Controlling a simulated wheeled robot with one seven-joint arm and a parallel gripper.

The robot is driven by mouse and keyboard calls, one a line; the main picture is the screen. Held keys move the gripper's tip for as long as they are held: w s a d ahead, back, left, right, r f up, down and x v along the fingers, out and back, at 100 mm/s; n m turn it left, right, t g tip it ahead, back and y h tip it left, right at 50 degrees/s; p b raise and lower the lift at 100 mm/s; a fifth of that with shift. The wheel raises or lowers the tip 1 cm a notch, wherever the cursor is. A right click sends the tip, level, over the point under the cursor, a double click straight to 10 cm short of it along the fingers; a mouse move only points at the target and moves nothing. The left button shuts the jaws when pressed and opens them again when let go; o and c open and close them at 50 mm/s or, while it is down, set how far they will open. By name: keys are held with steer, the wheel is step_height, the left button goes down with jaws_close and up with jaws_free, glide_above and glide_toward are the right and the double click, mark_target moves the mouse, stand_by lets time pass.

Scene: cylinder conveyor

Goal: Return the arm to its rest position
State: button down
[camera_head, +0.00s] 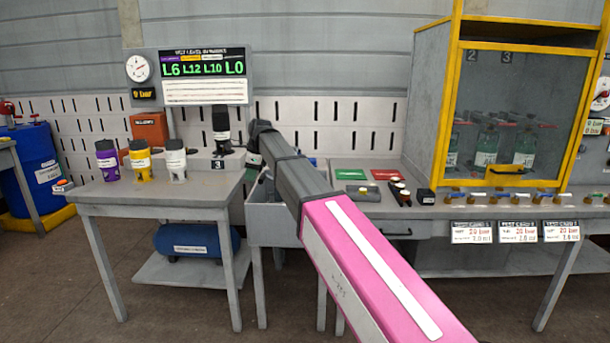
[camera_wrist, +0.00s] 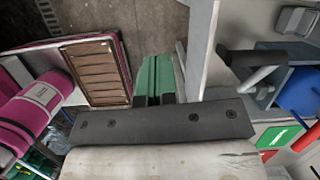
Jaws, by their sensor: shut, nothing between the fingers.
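My arm reaches from the lower right of the head view up and left, with a pink link and dark grey links beyond it. Its far end is over the gap between the left table (camera_head: 150,198) and the grey bench. My gripper is mostly hidden behind the wrist links there; only a small green part shows. In the wrist view the green fingers of my gripper (camera_wrist: 154,82) lie side by side, shut, with nothing held between them.
Purple, yellow and white-labelled containers (camera_head: 140,160) stand on the left table. A black container (camera_head: 221,128) stands on the stand marked 3, close left of my wrist. A yellow-framed cabinet (camera_head: 447,110) with bottles is right. A blue tank (camera_head: 196,240) lies below the left table.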

steer(key=s+d+f+n+h, duration=0.1)
steer(key=s+d+f+n, duration=0.3)
steer(key=d+f, duration=0.7)
steer(key=s+d+f+n, duration=0.4)
steer(key=d+f, duration=0.7)
steer(key=s+d+f+n+h, duration=0.2)
steer(key=s+d+f+n, duration=0.6)
steer(key=s+d+f, duration=0.6)
steer(key=s+d, duration=0.2)
steer(key=d, duration=0.1)
steer(key=shift+s+n, duration=0.2)
steer(key=shift+n, duration=0.2)
